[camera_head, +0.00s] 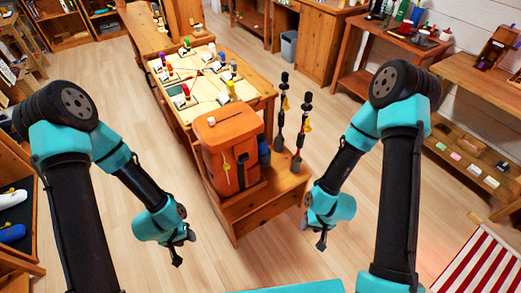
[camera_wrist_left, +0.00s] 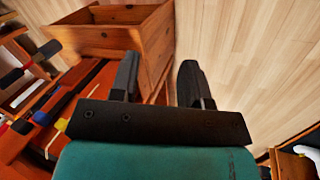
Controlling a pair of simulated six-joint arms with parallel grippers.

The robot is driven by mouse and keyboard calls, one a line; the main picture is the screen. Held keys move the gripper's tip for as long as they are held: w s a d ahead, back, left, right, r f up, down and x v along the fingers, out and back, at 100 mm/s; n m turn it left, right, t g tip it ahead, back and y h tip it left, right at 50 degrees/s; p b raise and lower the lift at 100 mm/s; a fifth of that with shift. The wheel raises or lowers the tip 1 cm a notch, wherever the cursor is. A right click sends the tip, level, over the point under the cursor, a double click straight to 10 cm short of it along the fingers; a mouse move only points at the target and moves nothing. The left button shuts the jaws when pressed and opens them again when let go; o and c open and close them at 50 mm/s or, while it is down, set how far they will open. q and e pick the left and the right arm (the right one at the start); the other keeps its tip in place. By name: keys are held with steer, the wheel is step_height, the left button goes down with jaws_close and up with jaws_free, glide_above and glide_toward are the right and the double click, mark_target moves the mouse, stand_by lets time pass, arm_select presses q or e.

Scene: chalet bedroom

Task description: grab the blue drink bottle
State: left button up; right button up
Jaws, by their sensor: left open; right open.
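A dark blue, bottle-like object (camera_head: 264,151) stands against the right side of the orange backpack (camera_head: 230,150), partly hidden by it. Another blue rounded object (camera_head: 12,233) lies on the shelf at the left edge; I cannot tell for sure which is the drink bottle. My left gripper (camera_head: 183,250) hangs over the floor, left of and nearer than the backpack, open and empty. Its two dark fingers stand apart in the left wrist view (camera_wrist_left: 157,80). My right gripper (camera_head: 315,233) is open and empty, right of the wooden bench and apart from both blue objects.
The backpack sits on a wooden bench (camera_head: 262,205), with two dark poles (camera_head: 299,130) upright beside it. A game table (camera_head: 205,85) stands behind. A white object (camera_head: 12,198) lies by the blue one on the left shelf. The floor (camera_head: 250,262) between my arms is clear.

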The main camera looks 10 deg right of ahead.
arm_select(q)
steer(key=o, duration=0.3)
steer(key=shift+o, duration=0.2)
steer(key=shift+w, duration=0.1)
